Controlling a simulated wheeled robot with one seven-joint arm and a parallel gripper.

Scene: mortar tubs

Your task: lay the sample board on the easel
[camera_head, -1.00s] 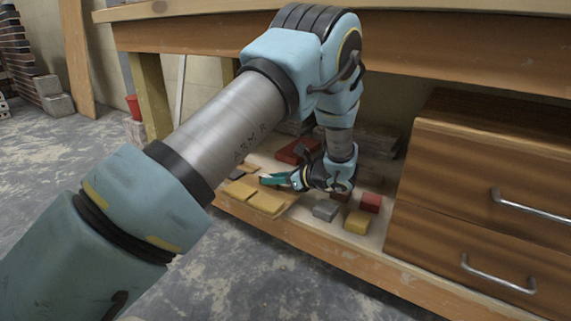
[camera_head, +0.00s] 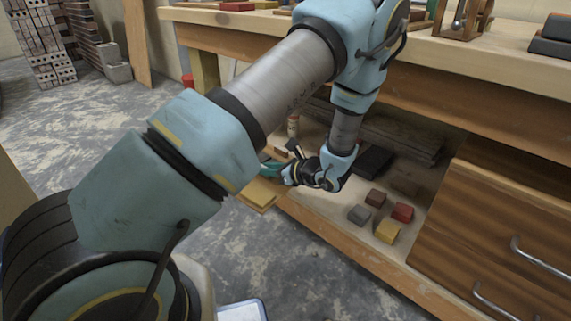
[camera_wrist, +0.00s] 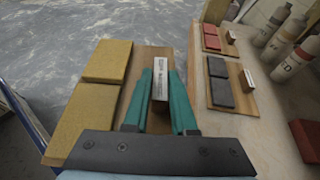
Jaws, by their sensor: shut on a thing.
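The sample board (camera_wrist: 146,58) is a brown wooden board with two yellow tiles (camera_wrist: 82,120) along one side and a small labelled grip block. In the wrist view my gripper (camera_wrist: 160,80) has its teal fingers on both sides of that block, shut on it. In the head view my gripper (camera_head: 272,165) and the board's yellow tiles (camera_head: 261,192) are at the left front of the low shelf, with the board reaching past its edge over the floor. A small wooden stand (camera_head: 466,18) is on the bench top; I cannot tell whether it is the easel.
The low shelf (camera_wrist: 240,125) carries boards with dark grey tiles (camera_wrist: 221,82) and red tiles (camera_wrist: 211,38), plus bottles (camera_wrist: 285,45). Loose blocks (camera_head: 387,231) lie farther right, beside a drawer unit (camera_head: 500,225). The bench top (camera_head: 520,60) overhangs the shelf. Floor in front is open.

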